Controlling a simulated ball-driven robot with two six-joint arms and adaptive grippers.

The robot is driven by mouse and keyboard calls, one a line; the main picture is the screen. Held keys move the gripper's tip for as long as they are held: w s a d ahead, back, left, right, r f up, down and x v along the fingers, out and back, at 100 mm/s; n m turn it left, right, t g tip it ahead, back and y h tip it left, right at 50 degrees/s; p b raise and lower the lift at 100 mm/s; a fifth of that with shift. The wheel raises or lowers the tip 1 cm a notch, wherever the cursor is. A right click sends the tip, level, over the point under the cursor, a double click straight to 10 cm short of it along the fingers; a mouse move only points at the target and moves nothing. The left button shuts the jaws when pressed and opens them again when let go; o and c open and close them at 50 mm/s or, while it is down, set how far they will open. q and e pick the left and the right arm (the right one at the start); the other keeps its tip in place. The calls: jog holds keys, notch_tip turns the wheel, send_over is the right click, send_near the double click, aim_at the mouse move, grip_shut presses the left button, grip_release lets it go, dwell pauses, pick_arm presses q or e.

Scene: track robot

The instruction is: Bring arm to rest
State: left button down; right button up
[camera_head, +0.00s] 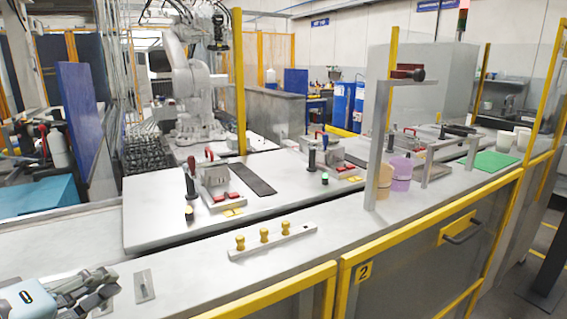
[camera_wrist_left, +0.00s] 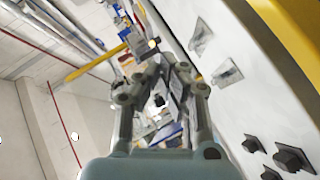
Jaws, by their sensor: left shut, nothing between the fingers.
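My left gripper (camera_head: 92,288) is at the bottom left in the head view, over the near left end of the grey worktop (camera_head: 190,262). It is shut and empty. In the left wrist view the two grey finger linkages of the same gripper (camera_wrist_left: 165,62) reach up from the pale blue wrist, with nothing held between them. The worktop runs along the right side of the wrist view, tilted. My right gripper does not show.
A white rail with yellow knobs (camera_head: 272,241) lies on the worktop, right of the gripper. A small metal plate (camera_head: 145,286) is beside the fingers. A yellow-framed barrier (camera_head: 400,240) lines the front edge. Cups and a green mat (camera_head: 492,162) stand far right.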

pick_arm(q)
jog(key=s+f+m+g+y, duration=0.25)
jog(key=s+m+g, duration=0.25)
jog(key=s, duration=0.5)
jog(key=s+f+m+g+y, duration=0.25)
jog(key=s+m+g, duration=0.2)
jog(key=s, duration=0.45)
jog(key=s+a+f+g+b, duration=0.15)
jog(key=f+b, duration=0.35)
jog(key=f, duration=1.5)
jog(key=s+a+f+b, duration=0.1)
jog(key=s+f+b, duration=0.3)
jog(key=f, duration=1.6)
jog(key=s+f+g+b, duration=0.1)
jog(key=s+f+b, duration=0.6)
jog(key=s+f, duration=0.8)
notch_tip(320, 180, down, 5)
jog(key=shift+s+a+r+g, duration=0.2)
jog(key=shift+s+a+g, duration=0.1)
jog(key=shift+s, duration=0.05)
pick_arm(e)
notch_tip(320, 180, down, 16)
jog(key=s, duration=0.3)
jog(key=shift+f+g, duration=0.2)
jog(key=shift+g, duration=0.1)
pick_arm(q)
jog(key=shift+m, duration=0.25)
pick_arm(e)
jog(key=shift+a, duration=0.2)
